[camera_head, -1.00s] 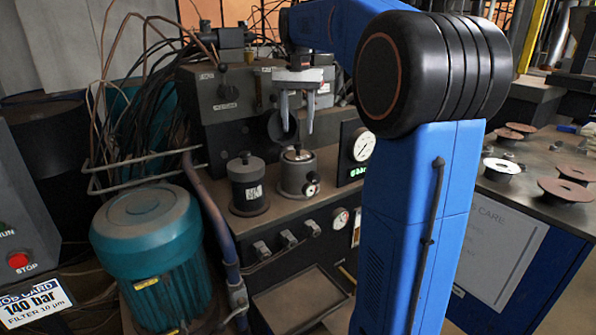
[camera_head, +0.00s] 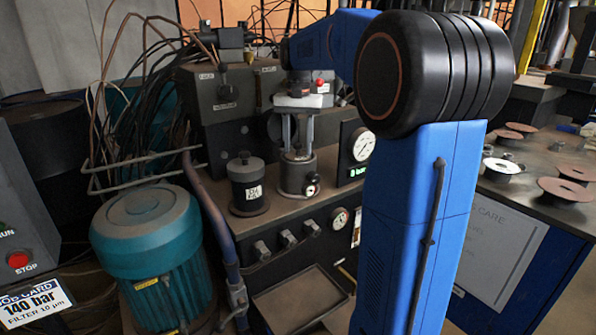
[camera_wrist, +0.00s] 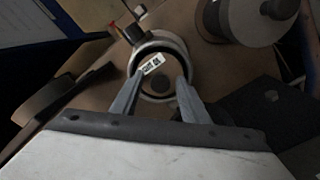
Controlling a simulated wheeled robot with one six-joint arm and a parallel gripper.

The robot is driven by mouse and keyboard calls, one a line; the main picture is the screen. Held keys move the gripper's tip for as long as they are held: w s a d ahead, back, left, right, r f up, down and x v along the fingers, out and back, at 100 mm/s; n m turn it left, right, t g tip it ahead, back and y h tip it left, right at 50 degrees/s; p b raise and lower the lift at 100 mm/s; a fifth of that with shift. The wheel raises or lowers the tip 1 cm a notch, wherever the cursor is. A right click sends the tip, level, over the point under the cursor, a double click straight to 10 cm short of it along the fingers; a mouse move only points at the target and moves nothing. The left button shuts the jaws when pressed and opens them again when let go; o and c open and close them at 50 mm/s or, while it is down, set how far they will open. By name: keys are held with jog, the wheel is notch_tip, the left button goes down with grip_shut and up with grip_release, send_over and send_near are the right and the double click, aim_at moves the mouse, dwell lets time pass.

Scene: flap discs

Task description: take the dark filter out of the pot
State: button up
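The open pot (camera_head: 297,181) is a grey metal cylinder on the machine's bench, with a small red-marked gauge or valve on its side. In the wrist view its pale round rim (camera_wrist: 160,39) surrounds a dark interior. The dark filter (camera_wrist: 160,84) seems to be the dark round shape inside, with a white printed label near it; its depth is hard to tell. My gripper (camera_head: 297,149) points straight down over the pot, its tips at about rim height. In the wrist view the two fingers stand apart with nothing clearly held between them.
A second, dark lidded pot (camera_head: 248,188) with a knob stands close on the left. A pressure gauge (camera_head: 363,145) is on a panel to the right. A teal motor (camera_head: 150,255) and an empty tray (camera_head: 300,300) are in front. Discs lie on the right bench (camera_head: 528,150).

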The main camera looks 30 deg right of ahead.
grip_shut()
